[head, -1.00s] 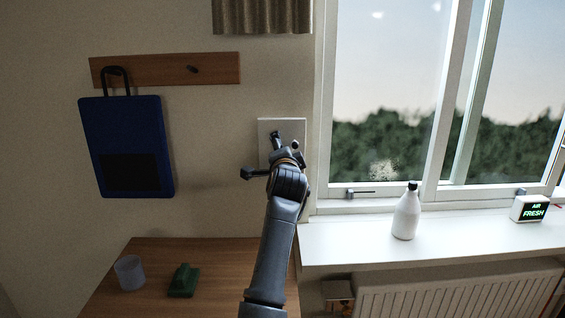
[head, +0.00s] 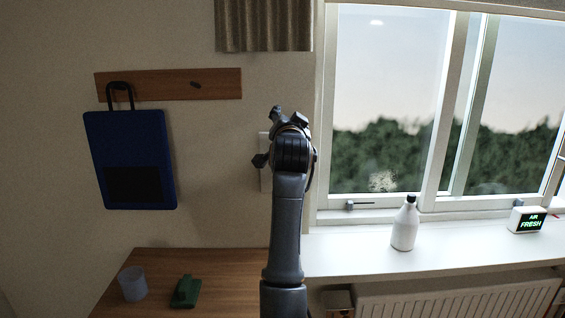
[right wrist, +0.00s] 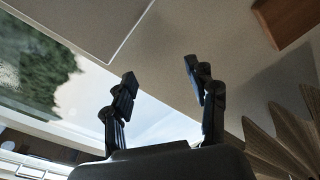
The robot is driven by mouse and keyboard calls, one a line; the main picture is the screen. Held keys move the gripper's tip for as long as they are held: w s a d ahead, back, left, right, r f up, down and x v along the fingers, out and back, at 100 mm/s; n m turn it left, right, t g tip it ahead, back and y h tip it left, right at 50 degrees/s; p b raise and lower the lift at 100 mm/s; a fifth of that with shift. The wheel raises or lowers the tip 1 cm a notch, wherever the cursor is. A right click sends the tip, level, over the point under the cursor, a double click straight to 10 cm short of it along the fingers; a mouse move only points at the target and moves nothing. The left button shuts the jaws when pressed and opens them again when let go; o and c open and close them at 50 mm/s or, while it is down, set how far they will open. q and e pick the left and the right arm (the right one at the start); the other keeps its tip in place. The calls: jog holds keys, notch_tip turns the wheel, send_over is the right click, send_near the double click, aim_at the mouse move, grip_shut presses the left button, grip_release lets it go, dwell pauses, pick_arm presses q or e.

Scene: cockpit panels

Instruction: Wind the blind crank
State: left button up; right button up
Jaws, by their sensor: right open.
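My right gripper (head: 288,117) is raised in front of the wall, left of the window; it hides most of a white wall plate (head: 264,180). In the right wrist view the right gripper (right wrist: 160,80) is open, with nothing between its fingers. A pleated brown hanging (head: 264,25) is at the top, beside the window. My left gripper is not in view.
A blue hanging board (head: 131,135) is on a wooden rail (head: 165,84). A cup (head: 132,284) and green object (head: 185,291) are on the wooden table (head: 230,270). A white bottle (head: 405,225) and a display (head: 527,220) stand on the sill (head: 460,245).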

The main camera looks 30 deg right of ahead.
jog(key=s+a+r+n+t+p, duration=0.2)
jog(key=a+n+p, duration=0.45)
jog(key=n, duration=1.25)
jog(key=s+f+n+g+y+p, duration=0.15)
jog(key=s+f+n, duration=0.25)
jog(key=f+n, duration=0.6)
jog(key=s+f+n+g+h+p, duration=0.1)
jog(key=s+f+n+p, duration=0.25)
jog(key=f+n, duration=0.65)
pick_arm(q)
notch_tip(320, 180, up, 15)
jog(key=p, duration=0.2)
pick_arm(e)
jog(key=w+d, duration=0.2)
jog(key=w, duration=0.1)
jog(key=w+d+r+n, duration=0.1)
jog(key=w+d, duration=0.1)
jog(key=w, duration=0.2)
jog(key=w+d+r+n, duration=0.1)
jog(key=w+d, duration=0.1)
jog(key=w, duration=0.2)
jog(key=shift+w+d+r+y, duration=0.1)
jog(key=shift+w+y, duration=0.15)
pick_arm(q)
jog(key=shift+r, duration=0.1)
pick_arm(e)
jog(key=c, duration=1.2)
